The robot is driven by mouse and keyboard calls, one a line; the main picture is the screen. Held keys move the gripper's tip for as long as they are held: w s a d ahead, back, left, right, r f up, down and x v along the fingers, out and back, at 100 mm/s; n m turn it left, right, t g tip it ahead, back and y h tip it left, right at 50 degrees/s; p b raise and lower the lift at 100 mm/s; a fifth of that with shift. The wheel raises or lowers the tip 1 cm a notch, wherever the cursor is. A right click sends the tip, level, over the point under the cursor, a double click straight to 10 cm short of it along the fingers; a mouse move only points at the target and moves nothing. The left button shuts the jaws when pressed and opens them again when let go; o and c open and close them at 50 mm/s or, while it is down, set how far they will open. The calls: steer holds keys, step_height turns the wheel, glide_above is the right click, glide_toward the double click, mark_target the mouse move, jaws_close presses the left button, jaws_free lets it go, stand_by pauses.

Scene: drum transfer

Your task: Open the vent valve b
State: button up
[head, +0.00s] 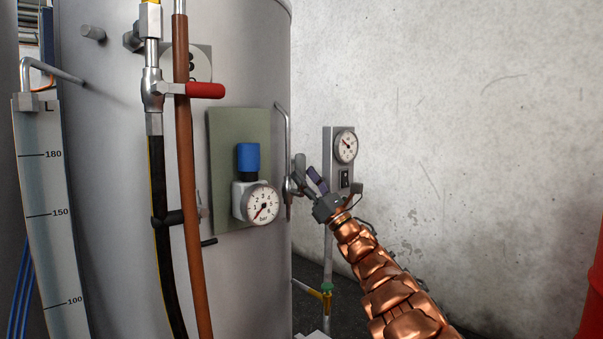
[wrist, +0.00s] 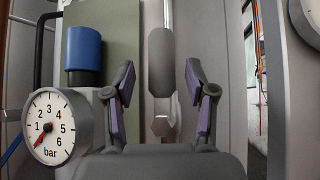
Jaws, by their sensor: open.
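A valve with a dark grey lever handle (wrist: 161,62) and a hex nut (wrist: 161,125) stands on a vertical pipe in the wrist view. In the head view its grey handle (head: 299,163) shows at the drum's right edge. No label on it is readable. My gripper (wrist: 160,78) is open, with one purple-padded finger on each side of the handle. Clear gaps show between both fingers and the handle. In the head view my gripper (head: 313,178) is at the handle, and I cannot tell the depth between them.
The large grey drum (head: 110,200) carries a red-handled valve (head: 205,90), a pressure gauge (head: 262,203) and a blue cap (head: 248,158). The gauge (wrist: 50,127) is close left of my gripper in the wrist view. A gauge post (head: 330,150) stands behind my gripper.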

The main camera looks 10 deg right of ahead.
steer(key=v, duration=0.8)
steer(key=shift+s+d+f, duration=0.2)
steer(key=shift+f, duration=0.05)
steer(key=shift+r, duration=0.1)
